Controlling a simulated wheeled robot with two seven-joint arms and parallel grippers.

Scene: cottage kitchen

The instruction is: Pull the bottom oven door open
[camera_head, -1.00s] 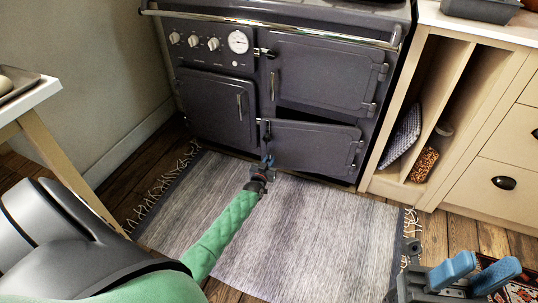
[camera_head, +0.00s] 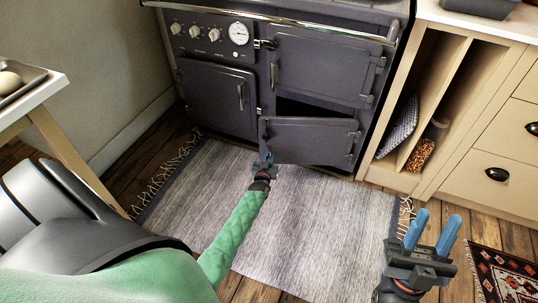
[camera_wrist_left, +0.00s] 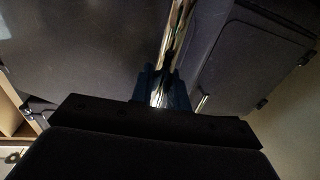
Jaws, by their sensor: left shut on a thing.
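The dark grey range cooker stands against the wall. Its bottom oven door (camera_head: 308,142) at the lower right is partly open, with a dark gap showing along its top edge. My left gripper (camera_head: 267,159) is at the door's left, free edge. In the left wrist view, the left gripper (camera_wrist_left: 162,88) is shut on the shiny metal door handle (camera_wrist_left: 172,50). The handle is mostly hidden in the head view. My right gripper (camera_head: 431,231) is at the lower right, its two blue fingers apart and empty, away from the cooker.
A striped rug (camera_head: 285,215) covers the floor before the cooker. The upper oven door (camera_head: 320,68) and left door (camera_head: 217,98) are shut. A wooden shelf unit (camera_head: 425,110) stands right of the cooker. A table (camera_head: 35,100) is at the left.

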